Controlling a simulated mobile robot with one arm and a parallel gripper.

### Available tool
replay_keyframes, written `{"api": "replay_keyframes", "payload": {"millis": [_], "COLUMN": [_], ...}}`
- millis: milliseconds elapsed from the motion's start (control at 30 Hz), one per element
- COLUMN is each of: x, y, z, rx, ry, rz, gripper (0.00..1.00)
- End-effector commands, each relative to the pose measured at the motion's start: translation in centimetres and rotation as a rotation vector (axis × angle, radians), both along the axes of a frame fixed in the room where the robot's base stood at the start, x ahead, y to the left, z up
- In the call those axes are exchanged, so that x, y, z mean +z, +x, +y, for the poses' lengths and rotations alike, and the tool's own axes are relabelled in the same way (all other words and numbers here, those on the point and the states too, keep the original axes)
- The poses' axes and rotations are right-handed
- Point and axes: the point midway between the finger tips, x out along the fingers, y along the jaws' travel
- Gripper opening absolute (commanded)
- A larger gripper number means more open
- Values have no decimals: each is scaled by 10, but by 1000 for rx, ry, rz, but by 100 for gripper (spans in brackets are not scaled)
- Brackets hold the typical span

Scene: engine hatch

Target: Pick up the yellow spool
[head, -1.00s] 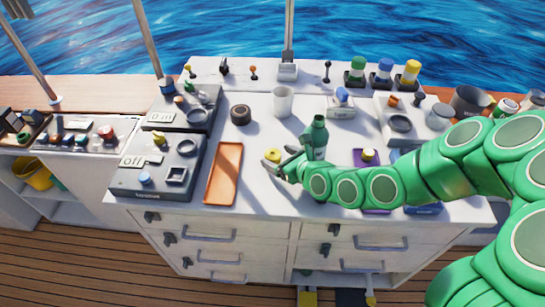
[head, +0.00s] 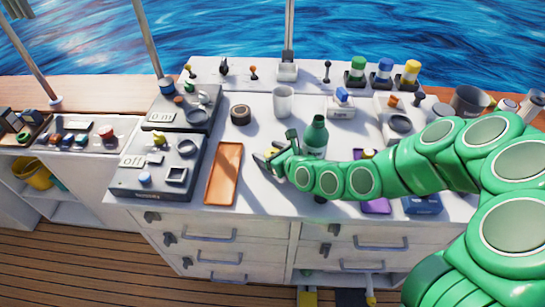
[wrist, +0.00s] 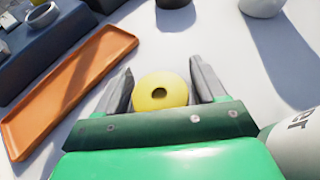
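The yellow spool (wrist: 160,92) stands on the white worktop, with its round top and dark centre hole showing in the wrist view. My gripper (wrist: 161,70) is open, with one grey finger on each side of the spool. A narrow gap shows between the spool and each finger, so I see no grip on it. In the head view my gripper (head: 266,160) is low over the worktop, between the orange tray and the green bottle, and it hides most of the spool.
The orange tray (wrist: 62,88) lies just left of my gripper. The green bottle (head: 315,137) stands close on the right. A dark round ring (head: 240,115) and a white cup (head: 283,101) stand behind. A white lettered object (wrist: 298,135) is close at the wrist view's lower right.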

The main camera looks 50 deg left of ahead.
Motion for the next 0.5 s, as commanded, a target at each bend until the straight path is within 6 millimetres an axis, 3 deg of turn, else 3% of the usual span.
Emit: {"api": "replay_keyframes", "payload": {"millis": [33, 267, 500], "x": [0, 0, 0], "y": [0, 0, 0], "z": [0, 0, 0], "rx": [0, 0, 0], "ry": [0, 0, 0], "rz": [0, 0, 0], "gripper": [62, 27, 26]}}
